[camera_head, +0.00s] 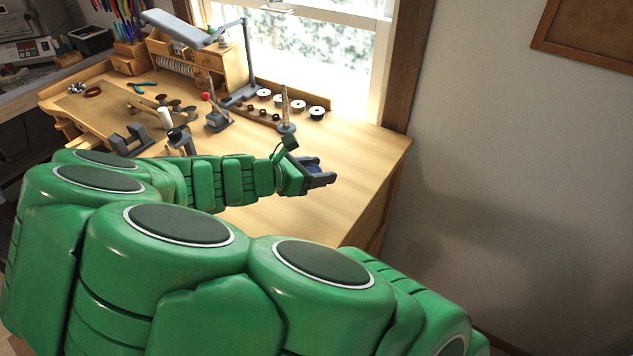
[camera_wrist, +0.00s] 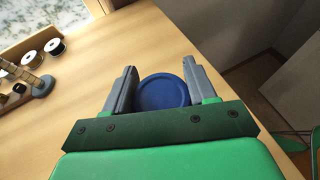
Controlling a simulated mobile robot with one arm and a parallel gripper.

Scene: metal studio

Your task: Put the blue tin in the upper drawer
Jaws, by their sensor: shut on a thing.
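The blue tin (camera_wrist: 162,92) is round and sits between the two grey fingers of my gripper (camera_wrist: 160,88) in the wrist view. The fingers are shut on its sides. In the head view my gripper (camera_head: 318,174) is over the right part of the wooden workbench (camera_head: 352,150), with a little of the blue tin (camera_head: 313,170) showing between the fingers. I cannot tell whether the tin touches the bench top. No upper drawer can be made out for certain; my green arm hides the front of the bench.
Several spools (camera_head: 298,106) stand on a rack near the window, with a ring-sizing cone (camera_head: 286,108) by them. A desk lamp (camera_head: 246,60), a small wooden cabinet (camera_head: 222,66) and tools fill the back left. The bench's right part is clear. A wall (camera_head: 500,170) stands beyond its right edge.

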